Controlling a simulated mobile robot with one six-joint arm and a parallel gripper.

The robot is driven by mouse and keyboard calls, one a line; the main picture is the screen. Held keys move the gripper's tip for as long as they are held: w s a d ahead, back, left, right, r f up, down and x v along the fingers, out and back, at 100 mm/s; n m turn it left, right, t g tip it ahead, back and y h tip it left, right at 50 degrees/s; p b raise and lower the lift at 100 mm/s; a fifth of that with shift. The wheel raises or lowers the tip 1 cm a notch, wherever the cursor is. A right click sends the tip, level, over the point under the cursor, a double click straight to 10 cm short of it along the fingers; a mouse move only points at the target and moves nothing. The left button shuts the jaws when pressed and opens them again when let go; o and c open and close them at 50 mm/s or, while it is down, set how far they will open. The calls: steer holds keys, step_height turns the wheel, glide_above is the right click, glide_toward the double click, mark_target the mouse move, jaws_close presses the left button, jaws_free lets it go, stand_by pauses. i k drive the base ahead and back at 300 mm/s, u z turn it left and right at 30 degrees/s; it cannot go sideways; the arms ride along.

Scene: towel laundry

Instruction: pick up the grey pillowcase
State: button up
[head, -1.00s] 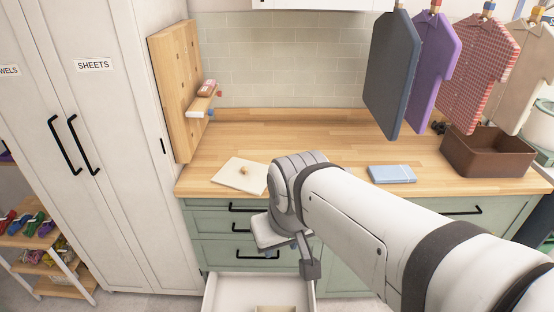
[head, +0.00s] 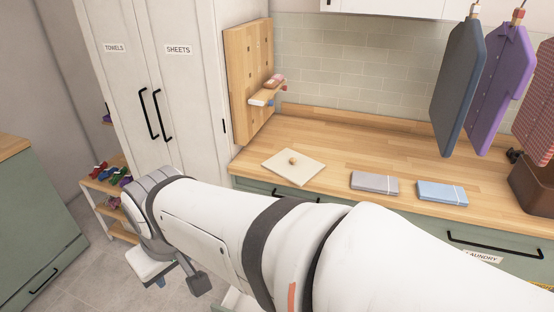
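The grey pillowcase (head: 375,183) lies folded flat on the wooden counter, near its front edge, with a pale stripe across it. It is just left of a folded light blue cloth (head: 442,193). My gripper (head: 176,283) hangs at the lower left of the head view, in front of the cabinets and well away from the pillowcase. One dark finger stands out to the side of the hand, so it looks open. The other finger is mostly hidden, and I see nothing held.
A cream board with a knob (head: 293,166) lies on the counter (head: 330,140). Garments (head: 458,90) hang above the right side, over a brown box (head: 535,190). A white open drawer (head: 232,300) shows partly behind my arm. Tall cabinets (head: 185,100) stand left.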

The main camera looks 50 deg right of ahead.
mark_target(365, 181)
steer(key=u, duration=1.05)
steer(key=k, duration=2.3)
steer(key=z, duration=2.1)
steer(key=i, duration=1)
steer(key=z, duration=0.1)
